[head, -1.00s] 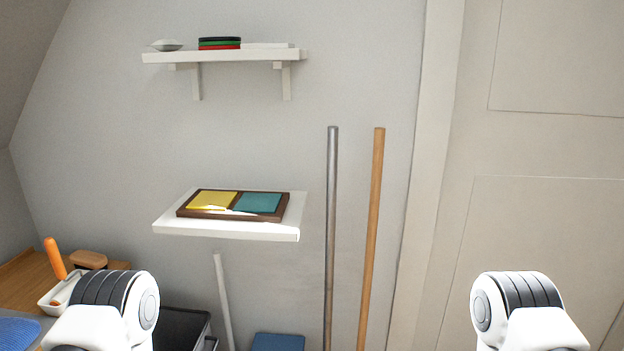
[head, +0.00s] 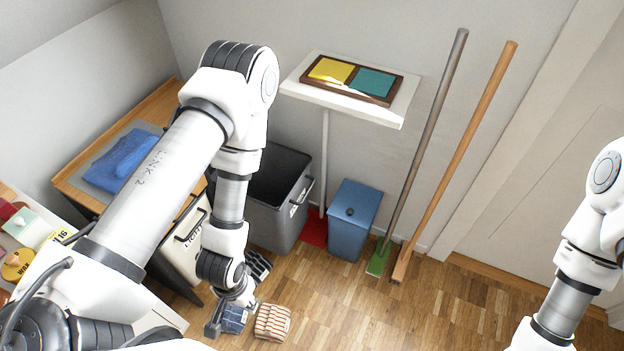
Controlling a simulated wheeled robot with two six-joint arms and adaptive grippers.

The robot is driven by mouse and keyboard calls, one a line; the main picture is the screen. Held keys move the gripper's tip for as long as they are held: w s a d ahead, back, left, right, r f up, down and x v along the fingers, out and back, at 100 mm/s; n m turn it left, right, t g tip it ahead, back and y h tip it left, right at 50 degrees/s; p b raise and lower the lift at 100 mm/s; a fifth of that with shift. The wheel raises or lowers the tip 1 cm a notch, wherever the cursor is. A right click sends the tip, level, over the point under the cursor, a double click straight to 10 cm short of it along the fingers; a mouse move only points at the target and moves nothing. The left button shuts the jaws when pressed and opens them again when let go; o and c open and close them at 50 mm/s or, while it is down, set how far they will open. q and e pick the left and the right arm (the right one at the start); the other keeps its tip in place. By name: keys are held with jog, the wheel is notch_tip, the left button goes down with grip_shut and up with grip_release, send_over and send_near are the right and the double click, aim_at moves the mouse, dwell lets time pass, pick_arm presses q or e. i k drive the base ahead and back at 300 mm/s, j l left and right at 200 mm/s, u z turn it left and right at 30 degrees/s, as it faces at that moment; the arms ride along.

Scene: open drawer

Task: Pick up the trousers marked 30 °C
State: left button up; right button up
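My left gripper (head: 237,300) reaches down from the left arm to low over the wooden floor, seen from behind and above. A small folded blue cloth item (head: 235,319) lies right at its fingers, partly covered by them. A folded cream cloth with red-brown stripes (head: 272,322) lies just to the right of the gripper, apart from it. I cannot read a 30 °C mark on either item or tell which is trousers. Whether the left fingers are open or closed on the blue item is unclear. My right arm stands at the right edge, its gripper out of view.
A dark grey open bin (head: 275,207) and a blue lidded bin (head: 355,220) stand by the wall. A pale labelled bin (head: 180,248) is behind my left arm. Two poles lean right of the shelf (head: 390,112). The floor at centre right is clear.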

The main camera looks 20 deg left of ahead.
aim_at(233, 320)
jog(key=k+u, duration=0.3)
jog(key=u, duration=0.15)
jog(key=k+u, duration=0.45)
jog(key=k+j+u, duration=0.15)
jog(key=u, duration=0.3)
